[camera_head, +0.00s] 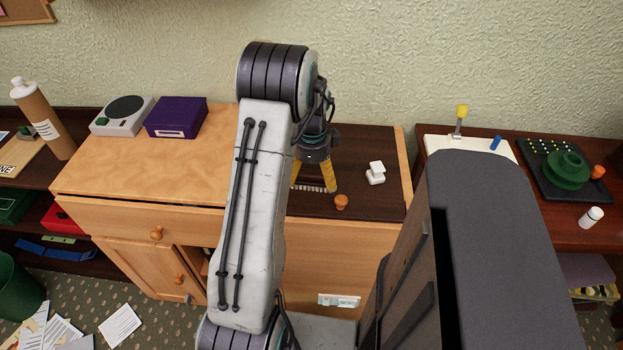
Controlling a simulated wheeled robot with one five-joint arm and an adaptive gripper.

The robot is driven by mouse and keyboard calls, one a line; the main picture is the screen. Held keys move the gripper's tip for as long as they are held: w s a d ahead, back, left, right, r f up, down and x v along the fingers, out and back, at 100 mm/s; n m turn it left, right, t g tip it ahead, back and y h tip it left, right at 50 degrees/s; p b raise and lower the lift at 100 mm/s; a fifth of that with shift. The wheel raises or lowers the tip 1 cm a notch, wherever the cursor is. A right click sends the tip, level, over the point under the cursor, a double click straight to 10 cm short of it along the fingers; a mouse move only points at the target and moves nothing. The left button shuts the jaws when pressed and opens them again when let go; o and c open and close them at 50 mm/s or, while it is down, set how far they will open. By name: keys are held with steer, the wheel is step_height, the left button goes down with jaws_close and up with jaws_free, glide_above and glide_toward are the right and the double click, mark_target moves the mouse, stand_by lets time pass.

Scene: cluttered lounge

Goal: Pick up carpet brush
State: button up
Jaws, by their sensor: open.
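My gripper (313,188) points down over the dark top of the wooden cabinet (375,145), with its two yellow fingers spread apart. Low between the fingers is a dark thing with a row of pale bristles (314,187), which looks like the carpet brush. Much of it is hidden by my gripper and arm. I cannot tell whether the fingers touch it.
A white object (376,172) and a small orange-brown knob-like object (341,202) stand close to the right of my gripper. A purple box (176,117) and a grey device (123,116) are at the back left. The wall is close behind.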

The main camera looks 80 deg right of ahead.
mark_target(312, 181)
steer(key=shift+f, duration=1.55)
steer(key=c, duration=1.3)
